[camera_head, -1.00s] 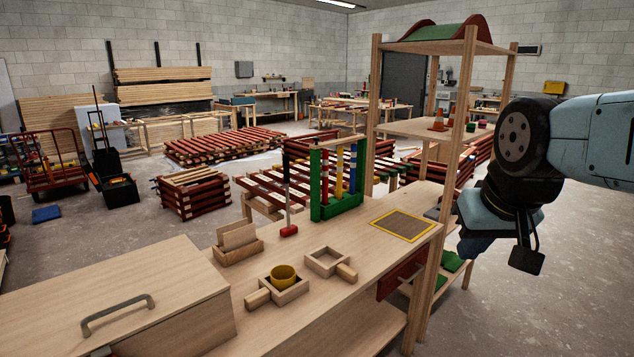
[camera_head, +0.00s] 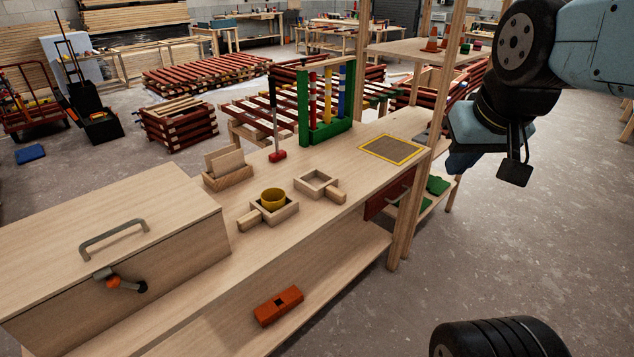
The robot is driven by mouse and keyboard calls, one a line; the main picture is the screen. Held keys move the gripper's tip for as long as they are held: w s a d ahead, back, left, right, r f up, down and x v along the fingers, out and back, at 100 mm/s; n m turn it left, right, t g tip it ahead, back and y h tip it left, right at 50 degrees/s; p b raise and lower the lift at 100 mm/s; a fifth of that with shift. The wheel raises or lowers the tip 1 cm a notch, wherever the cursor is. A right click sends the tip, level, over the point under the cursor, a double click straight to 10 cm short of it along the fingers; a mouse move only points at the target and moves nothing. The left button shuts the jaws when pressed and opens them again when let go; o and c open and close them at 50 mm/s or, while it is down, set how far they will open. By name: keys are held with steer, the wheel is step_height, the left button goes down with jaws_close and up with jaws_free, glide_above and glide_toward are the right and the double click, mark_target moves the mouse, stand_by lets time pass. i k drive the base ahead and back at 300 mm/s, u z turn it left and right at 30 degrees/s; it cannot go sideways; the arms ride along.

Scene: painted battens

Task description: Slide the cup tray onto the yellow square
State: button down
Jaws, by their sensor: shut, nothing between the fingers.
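The cup tray (camera_head: 286,215) is a small square wooden tray with a stub handle at its lower left. It stands on the wooden bench top, left of the picture's middle. A yellow cup (camera_head: 272,199) sits upright in it. The yellow square (camera_head: 391,149) is a yellow outline around a brown patch, farther right near the bench's right end, with nothing on it. My gripper (camera_head: 457,163) is at the right, beyond the bench end and well away from the cup tray. It is shut and empty; its fingers show only in part.
A shelf post (camera_head: 409,203) rises beside the square. A large handled box (camera_head: 110,260) fills the left.

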mark_target(316, 184)
steer(key=z, duration=1.2)
steer(key=i, duration=0.1)
steer(key=u, duration=3.2)
steer(key=k, duration=0.65)
steer(key=z, duration=1.05)
steer(key=i, duration=0.95)
steer(key=z, duration=0.15)
